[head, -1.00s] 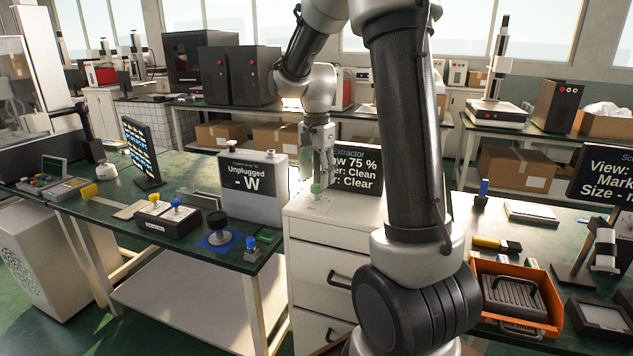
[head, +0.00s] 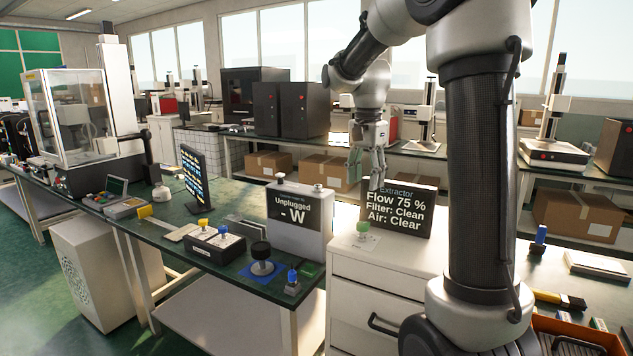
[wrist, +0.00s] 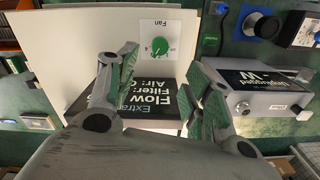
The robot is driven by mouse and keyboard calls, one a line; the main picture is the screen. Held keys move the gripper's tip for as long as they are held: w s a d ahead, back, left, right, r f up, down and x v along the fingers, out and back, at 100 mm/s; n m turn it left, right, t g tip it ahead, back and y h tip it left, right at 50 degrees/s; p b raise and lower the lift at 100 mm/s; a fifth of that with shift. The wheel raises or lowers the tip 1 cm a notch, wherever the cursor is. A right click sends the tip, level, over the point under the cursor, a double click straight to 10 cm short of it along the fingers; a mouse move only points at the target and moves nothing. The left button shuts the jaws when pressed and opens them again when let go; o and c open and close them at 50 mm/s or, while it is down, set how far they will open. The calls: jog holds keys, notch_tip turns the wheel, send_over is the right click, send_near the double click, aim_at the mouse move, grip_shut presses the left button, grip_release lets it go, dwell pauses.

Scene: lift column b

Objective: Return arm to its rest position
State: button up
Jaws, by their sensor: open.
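My gripper (head: 367,168) hangs from my raised arm above the white drawer cabinet, in front of the black extractor sign (head: 397,208). Its fingers are apart with nothing between them, and they also show in the wrist view (wrist: 165,88). A green fan knob (head: 363,228) sits on a small white plate on the cabinet top, below and apart from the fingers. In the wrist view the green knob (wrist: 159,47) lies beyond the fingertips. The sign reads "Flow 75 %, Filter: Clean, Air: Clear".
A grey box with an "Unplugged - W" label (head: 298,214) stands left of the cabinet (head: 345,268). The green bench holds a control box (head: 213,245), a black knob (head: 261,255) and a dark screen (head: 195,175). An orange bin (head: 570,328) is at lower right.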

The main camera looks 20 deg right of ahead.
jog(key=s+a+n+t, duration=0.2)
jog(key=s+n, duration=0.4)
jog(key=s, duration=0.6)
jog(key=s+a+f+n+t, duration=0.1)
jog(key=s+a+n+t, duration=0.1)
jog(key=s+n, duration=0.5)
jog(key=s+a, duration=0.1)
jog(key=s, duration=0.3)
jog(key=shift+s+a+f, duration=0.15)
jog(key=shift+s+f, duration=0.05)
jog(key=shift+s, duration=0.2)
